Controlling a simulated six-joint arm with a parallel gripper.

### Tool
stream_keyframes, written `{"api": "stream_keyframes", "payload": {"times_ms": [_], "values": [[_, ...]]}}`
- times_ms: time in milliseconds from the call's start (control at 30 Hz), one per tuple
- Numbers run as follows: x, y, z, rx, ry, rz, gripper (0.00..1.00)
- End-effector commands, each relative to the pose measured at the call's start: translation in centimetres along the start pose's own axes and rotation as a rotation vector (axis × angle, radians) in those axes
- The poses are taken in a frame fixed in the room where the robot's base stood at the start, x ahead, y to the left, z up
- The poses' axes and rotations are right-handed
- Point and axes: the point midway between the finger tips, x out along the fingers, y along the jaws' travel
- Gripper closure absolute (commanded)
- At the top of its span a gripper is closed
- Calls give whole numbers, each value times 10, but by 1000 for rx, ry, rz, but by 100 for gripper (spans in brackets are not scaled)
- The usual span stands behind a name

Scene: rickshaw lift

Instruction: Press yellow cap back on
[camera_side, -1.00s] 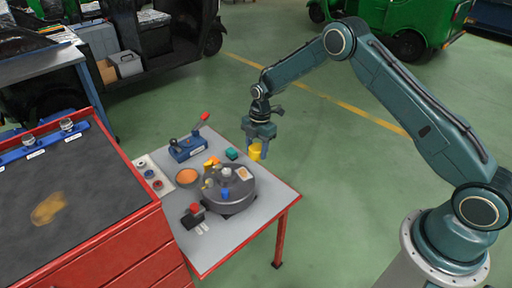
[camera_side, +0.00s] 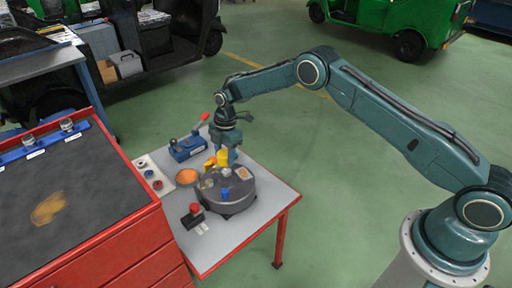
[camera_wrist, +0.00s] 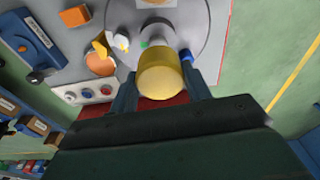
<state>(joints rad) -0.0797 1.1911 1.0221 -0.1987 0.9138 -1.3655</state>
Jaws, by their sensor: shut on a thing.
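My gripper (camera_side: 226,158) is shut on a yellow cap (camera_side: 223,157) and holds it above the back part of a round dark grey unit (camera_side: 236,196). In the wrist view the yellow cap (camera_wrist: 160,75) sits between the two fingers and hides part of the grey disc (camera_wrist: 195,25) behind it. The unit's top carries a blue cap (camera_side: 225,192), a pale round knob and an orange-marked square. I cannot tell whether the yellow cap touches the unit.
A blue fixture with a red-tipped lever (camera_side: 188,148) stands behind. An orange dish (camera_side: 187,177), an orange piece (camera_side: 209,163) and a red push button (camera_side: 195,209) are left of the unit. The grey tabletop's front right is clear.

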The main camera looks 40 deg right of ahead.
Motion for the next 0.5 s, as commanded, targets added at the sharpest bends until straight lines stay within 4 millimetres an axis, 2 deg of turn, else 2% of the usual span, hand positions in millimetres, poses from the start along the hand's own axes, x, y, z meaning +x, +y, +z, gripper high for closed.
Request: {"api": "stream_keyframes", "payload": {"times_ms": [500], "values": [[28,0,4,0,0,0,77]]}}
